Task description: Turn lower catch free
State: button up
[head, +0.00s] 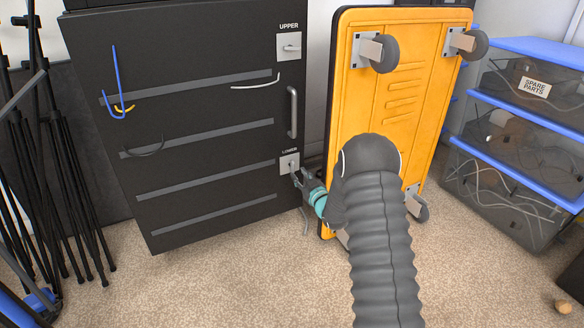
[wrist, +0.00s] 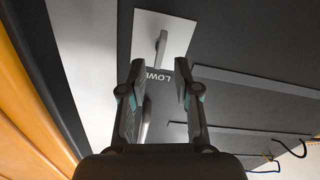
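The lower catch (head: 289,162) is a small lever on a light square plate marked LOWER, at the lower right of the black cabinet door. In the wrist view the catch lever (wrist: 161,48) stands in line with the gap between my fingers, its near end about level with the fingertips. My gripper (wrist: 160,72) is open, with a clear gap on both sides of the lever; I see no contact. In the head view my gripper (head: 296,179) is at the lower plate, partly hiding the lever. The upper catch (head: 291,46) sits on a similar plate above.
A yellow wheeled cart (head: 400,100) stands on end close to the right of the cabinet, beside my arm. The door (head: 200,60) has a vertical handle (head: 293,112) between the catches and hanging cables. Tripods (head: 60,170) stand left; blue-lidded bins (head: 510,180) right. The front carpet is mostly clear.

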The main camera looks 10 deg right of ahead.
aim_at(292, 166)
jog(key=shift+m, duration=0.6)
jog(key=shift+w+a, duration=0.1)
jog(key=shift+w, duration=0.05)
jog(key=shift+x, duration=1.2)
jog(key=shift+c, duration=0.2)
grip_shut()
